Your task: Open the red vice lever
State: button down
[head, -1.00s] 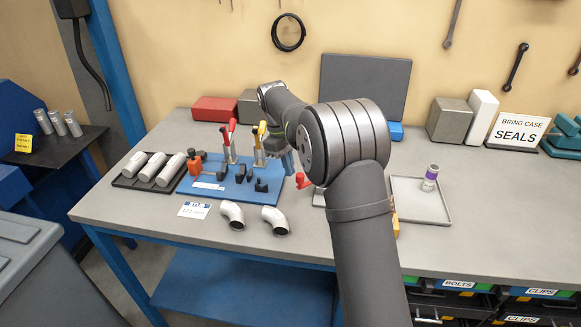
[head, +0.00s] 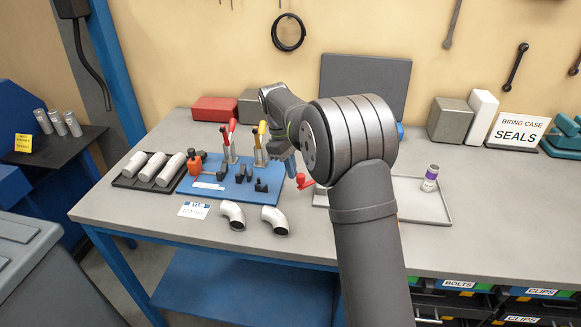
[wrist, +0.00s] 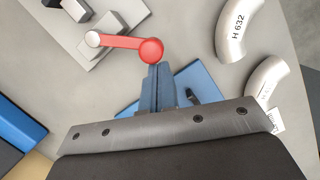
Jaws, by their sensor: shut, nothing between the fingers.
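The red vice lever (head: 304,181) shows just right of the blue fixture board in the head view. My arm hides most of its vice there. In the wrist view the lever (wrist: 122,42) runs from a pale pivot at the left to a round red knob at the right. Its grey vice body (wrist: 112,22) lies at the top left. My gripper (wrist: 157,67) is shut and empty, its blue fingertips right beside the knob. I cannot tell whether they touch it. In the head view my gripper (head: 291,165) is above and left of the lever.
The blue board (head: 225,192) carries clamps with red and yellow upright handles. Two pipe elbows (head: 233,215) lie in front of it; they also show in the wrist view (wrist: 237,32). A grey tray (head: 425,207) with a purple-banded cylinder (head: 430,178) is right of my arm.

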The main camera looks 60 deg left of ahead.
jog(key=shift+d, duration=0.15)
jog(key=w+d+n+t+y, duration=0.1)
jog(key=d+n, duration=0.6)
dwell(0.5)
jog(key=shift+d, duration=0.1)
dwell(0.5)
jog(key=s+a+r, duration=0.3)
jog(key=s+r, duration=0.2)
jog(key=r, duration=0.4)
jog(key=shift+s+r, duration=0.35)
jog(key=shift+r, duration=0.05)
